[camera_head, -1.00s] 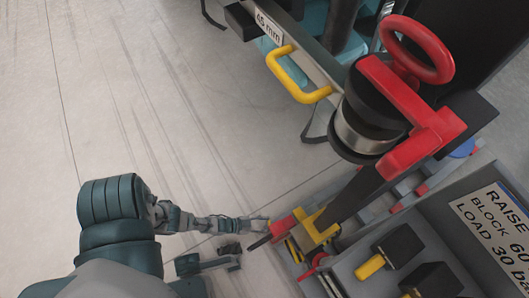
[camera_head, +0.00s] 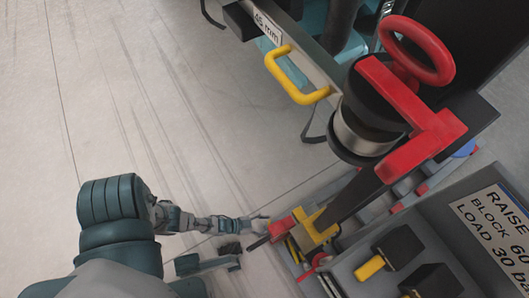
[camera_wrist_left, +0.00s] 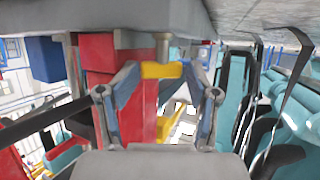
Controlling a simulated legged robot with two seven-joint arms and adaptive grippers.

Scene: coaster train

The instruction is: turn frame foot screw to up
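My left gripper (camera_head: 262,222) is beside the low red and yellow foot assembly at the end of the dark beam in the head view. In the left wrist view my left gripper (camera_wrist_left: 160,90) has its two fingers spread apart. A yellow piece (camera_wrist_left: 162,70) and a short grey post (camera_wrist_left: 163,45) show between and beyond the fingers, in front of a red block (camera_wrist_left: 97,70). The yellow piece (camera_head: 318,226) also shows in the head view. I cannot tell which part is the foot screw, or whether a finger touches it. My right gripper is not in view.
A red handwheel (camera_head: 416,50) sits above a black and silver cylinder (camera_head: 362,132). A yellow handle (camera_head: 290,75) is on the frame. A grey panel (camera_head: 345,270) with yellow-marked black knobs stands at lower right. Open floor (camera_head: 130,100) lies to the left.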

